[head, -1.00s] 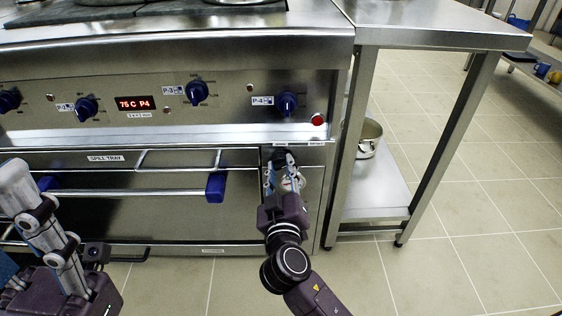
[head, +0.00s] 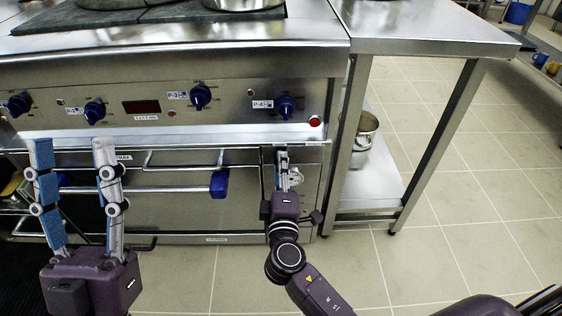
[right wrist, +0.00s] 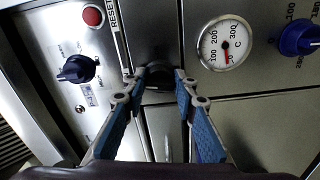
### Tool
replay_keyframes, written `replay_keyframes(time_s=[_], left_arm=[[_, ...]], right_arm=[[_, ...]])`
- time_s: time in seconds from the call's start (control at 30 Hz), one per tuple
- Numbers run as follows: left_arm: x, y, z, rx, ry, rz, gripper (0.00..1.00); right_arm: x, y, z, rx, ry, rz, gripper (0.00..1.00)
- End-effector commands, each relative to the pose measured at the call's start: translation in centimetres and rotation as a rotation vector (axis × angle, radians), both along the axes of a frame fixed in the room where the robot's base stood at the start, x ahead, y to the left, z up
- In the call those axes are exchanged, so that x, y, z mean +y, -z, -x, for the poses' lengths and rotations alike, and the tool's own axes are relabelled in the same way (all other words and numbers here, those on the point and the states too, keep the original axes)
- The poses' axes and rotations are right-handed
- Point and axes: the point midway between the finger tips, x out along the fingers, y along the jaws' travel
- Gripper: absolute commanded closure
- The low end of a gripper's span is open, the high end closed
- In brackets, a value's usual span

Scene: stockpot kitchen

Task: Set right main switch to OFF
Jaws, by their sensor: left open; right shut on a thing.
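The right main switch, a dark knob (right wrist: 158,73), is on the narrow steel panel at the stove's right end, below the red reset button (head: 315,121). My right gripper (head: 282,160) reaches it from the front, and its fingertips (right wrist: 158,84) are closed on either side of the knob in the right wrist view. The knob's markings and exact angle are hidden by the fingers. The display (head: 141,107) on the stove front is dark. My left gripper (head: 72,145) is open and empty, fingers up, in front of the stove's left part.
A round temperature gauge (right wrist: 225,45) and a blue knob (right wrist: 298,38) sit beside the switch. The P-4 knob (head: 286,106) is above it. An oven handle (head: 160,189) crosses the front.

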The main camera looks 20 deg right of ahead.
Motion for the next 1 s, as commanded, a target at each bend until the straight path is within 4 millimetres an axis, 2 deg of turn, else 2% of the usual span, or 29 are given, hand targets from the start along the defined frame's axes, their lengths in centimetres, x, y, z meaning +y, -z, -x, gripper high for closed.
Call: replay_keyframes(time_s=[0.1,0.33,0.53,0.93,0.97,1.0], left_arm=[[-0.4,1.3,-2.1,0.116,-0.007,-0.035,0.53],[-0.7,3.8,-4.5,0.262,-0.015,-0.080,0.53],[-0.8,4.7,-5.3,0.312,-0.017,-0.094,0.53],[-0.8,4.9,-5.3,0.319,-0.018,-0.096,0.53],[-0.8,4.9,-5.3,0.319,-0.018,-0.095,0.53],[-0.8,4.9,-5.3,0.319,-0.018,-0.095,0.53]], right_arm=[[0.1,-0.1,0.0,0.020,-0.002,0.067,0.98],[0.1,-0.1,0.0,0.044,-0.003,0.151,0.98],[0.1,0.0,0.0,0.052,-0.003,0.179,0.98],[0.1,0.1,0.0,0.053,-0.003,0.182,0.98],[0.1,0.1,0.0,0.053,-0.003,0.182,0.70],[0.1,0.1,0.0,0.053,-0.003,0.182,0.66]])
